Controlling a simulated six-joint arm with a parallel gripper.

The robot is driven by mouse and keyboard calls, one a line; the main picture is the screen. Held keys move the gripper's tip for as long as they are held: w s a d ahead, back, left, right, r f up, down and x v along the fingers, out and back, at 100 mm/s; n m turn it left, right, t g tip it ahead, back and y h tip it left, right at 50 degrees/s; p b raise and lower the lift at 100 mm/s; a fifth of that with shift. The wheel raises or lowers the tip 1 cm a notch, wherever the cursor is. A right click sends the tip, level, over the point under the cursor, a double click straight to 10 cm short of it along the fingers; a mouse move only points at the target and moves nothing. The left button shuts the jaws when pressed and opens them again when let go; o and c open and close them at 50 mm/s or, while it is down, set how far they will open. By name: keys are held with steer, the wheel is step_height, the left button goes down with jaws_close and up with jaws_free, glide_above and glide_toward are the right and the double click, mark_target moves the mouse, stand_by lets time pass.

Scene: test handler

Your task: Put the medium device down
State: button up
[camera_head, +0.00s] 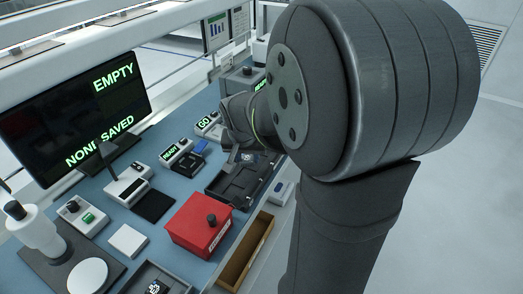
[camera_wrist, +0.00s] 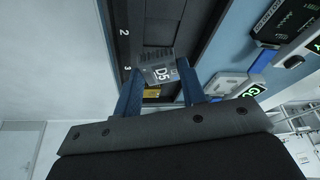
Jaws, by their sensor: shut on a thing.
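My gripper (camera_wrist: 160,76) is shut on a small grey device marked D5 (camera_wrist: 162,72), held between two blue fingers. Behind the device in the wrist view is a dark tray (camera_wrist: 143,28) with slots numbered 2 and 3; a gold-coloured patch (camera_wrist: 152,92) shows near the 3. I cannot tell whether the device touches the tray. In the head view my gripper (camera_head: 237,156) is over the black tray (camera_head: 222,192), and my arm covers much of that area. The held device cannot be made out clearly there.
A red box (camera_head: 190,228) with a black knob and an open wooden bin (camera_head: 245,255) stand in front of the tray. A tester reading READY (camera_head: 176,152) and a unit reading GO (camera_head: 206,124) stand behind. The screen (camera_head: 80,115) reads EMPTY and NONE SAVED.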

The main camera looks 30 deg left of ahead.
mark_target(245, 166)
steer(key=shift+a+f, duration=0.2)
steer(key=shift+a, duration=0.1)
steer(key=shift+s+f, duration=0.1)
steer(key=shift+f, duration=1.9)
steer(key=shift+f, duration=0.3)
steer(key=o, duration=1)
steer(key=shift+f, duration=0.1)
